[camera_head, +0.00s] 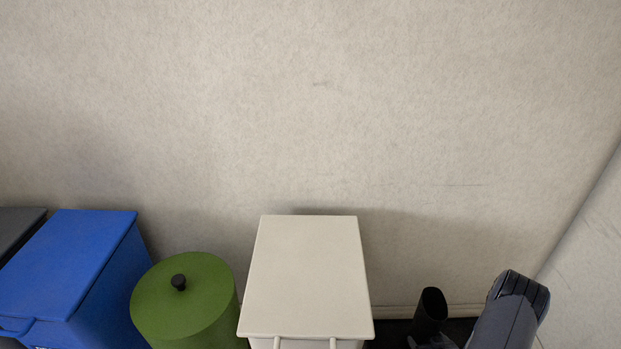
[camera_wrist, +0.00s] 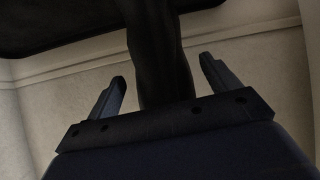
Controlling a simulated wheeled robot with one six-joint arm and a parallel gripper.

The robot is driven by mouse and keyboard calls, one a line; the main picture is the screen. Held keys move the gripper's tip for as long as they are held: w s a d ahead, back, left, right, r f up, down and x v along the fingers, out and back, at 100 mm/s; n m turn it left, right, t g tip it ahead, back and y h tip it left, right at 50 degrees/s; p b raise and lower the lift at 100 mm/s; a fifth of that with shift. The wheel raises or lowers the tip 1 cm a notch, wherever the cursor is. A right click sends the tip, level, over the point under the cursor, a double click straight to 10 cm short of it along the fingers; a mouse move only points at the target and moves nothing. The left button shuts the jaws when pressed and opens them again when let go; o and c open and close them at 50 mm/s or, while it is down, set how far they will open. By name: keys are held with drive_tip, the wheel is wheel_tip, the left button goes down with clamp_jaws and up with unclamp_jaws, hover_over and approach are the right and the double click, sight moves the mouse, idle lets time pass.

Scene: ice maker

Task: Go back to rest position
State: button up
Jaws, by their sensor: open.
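My gripper (camera_wrist: 162,68) shows in the wrist view with its two dark fingers spread wide apart. A dark upright column (camera_wrist: 157,50) shows between and beyond the fingers; I cannot tell what it is or how far off it stands. Neither finger visibly touches it, and nothing is seen held. In the head view, dark rounded parts at the lower right look like parts of my arm, but my fingers cannot be made out there.
A beige box (camera_head: 308,275) with a front handle stands against the wall (camera_head: 320,120). Left of it are a green round lidded container (camera_head: 195,305), a blue lidded bin (camera_head: 65,260) and a dark grey bin (camera_head: 18,225).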

sight(431, 333)
drive_tip(key=shift+r, duration=0.95)
wheel_tip(431, 333, down, 4)
drive_tip(key=shift+s+b, duration=0.15)
drive_tip(key=shift+b, duration=0.55)
drive_tip(key=r+p+v, duration=0.1)
drive_tip(key=p+v, duration=0.3)
drive_tip(key=v, duration=0.8)
drive_tip(key=f+b+x, duration=0.1)
drive_tip(key=b+x, duration=0.3)
drive_tip(key=x, duration=0.9)
drive_tip(key=r+p, duration=0.1)
drive_tip(key=r, duration=0.2)
drive_tip(key=r+p, duration=0.1)
drive_tip(key=r, duration=0.3)
drive_tip(key=r+p, duration=0.2)
drive_tip(key=r, duration=0.1)
drive_tip(key=shift+s+r, duration=0.25)
drive_tip(key=shift+r, duration=0.15)
drive_tip(key=shift+s+a, duration=0.7)
drive_tip(key=shift+a, duration=0.05)
